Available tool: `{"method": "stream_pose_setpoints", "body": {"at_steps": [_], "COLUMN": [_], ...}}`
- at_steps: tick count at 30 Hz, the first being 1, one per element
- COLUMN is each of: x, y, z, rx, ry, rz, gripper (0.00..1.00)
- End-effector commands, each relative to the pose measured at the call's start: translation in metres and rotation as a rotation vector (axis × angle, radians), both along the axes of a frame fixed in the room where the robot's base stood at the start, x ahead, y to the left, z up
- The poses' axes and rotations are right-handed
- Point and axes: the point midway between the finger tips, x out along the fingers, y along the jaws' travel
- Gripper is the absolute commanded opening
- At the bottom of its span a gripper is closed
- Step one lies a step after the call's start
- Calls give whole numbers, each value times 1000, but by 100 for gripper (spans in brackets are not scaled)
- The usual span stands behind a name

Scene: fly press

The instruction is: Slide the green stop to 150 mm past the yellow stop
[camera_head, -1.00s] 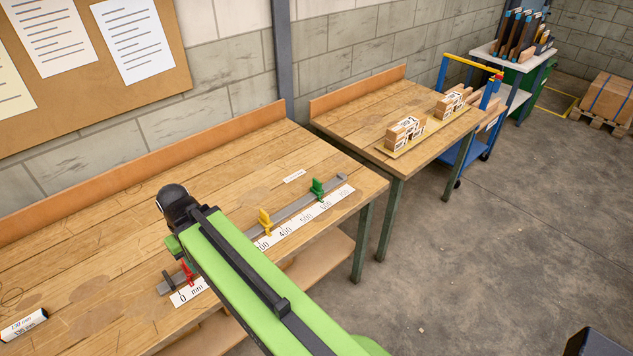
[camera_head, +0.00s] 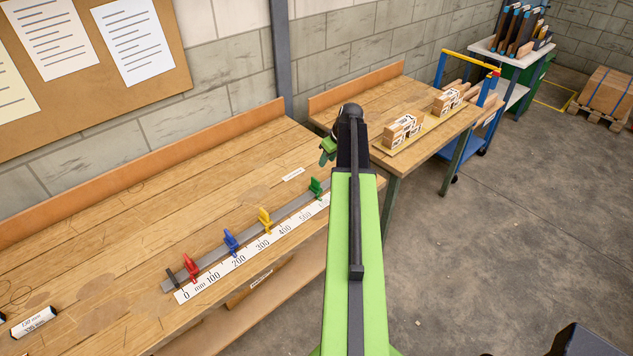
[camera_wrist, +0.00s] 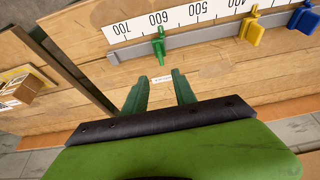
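The green stop (camera_head: 316,187) stands upright on the grey rail (camera_head: 210,268), right of the yellow stop (camera_head: 265,219). In the wrist view the green stop (camera_wrist: 159,46) is near the 600 label, and the yellow stop (camera_wrist: 251,24) is well to its right. The exact readings cannot be told. My gripper (camera_head: 327,152) is at the bench's right end, on the wall side of the rail. In the wrist view its two green fingers (camera_wrist: 163,76) are apart with nothing gripped, and the green stop is beyond their tips, untouched. My arm hides the rail's right end in the head view.
A blue stop (camera_head: 231,242) and a red stop (camera_head: 191,268) stand on the rail further left. The white scale (camera_head: 225,267) lies along the rail's front. A second bench (camera_head: 375,107) with stacked blocks (camera_head: 402,131) is at right. The bench behind the rail is mostly clear.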

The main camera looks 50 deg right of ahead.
Motion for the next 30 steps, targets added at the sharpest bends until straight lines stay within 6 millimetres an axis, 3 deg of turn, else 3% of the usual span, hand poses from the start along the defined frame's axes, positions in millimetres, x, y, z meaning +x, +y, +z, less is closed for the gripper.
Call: {"method": "stream_pose_setpoints", "body": {"at_steps": [22,26,30], "x": [55,62,65], "y": [-4,-5,-5], "z": [-142,-157,-159], "rx": [0,0,1], "ry": [1,1,1], "rz": [0,-1,-2], "gripper": [33,33,33]}}
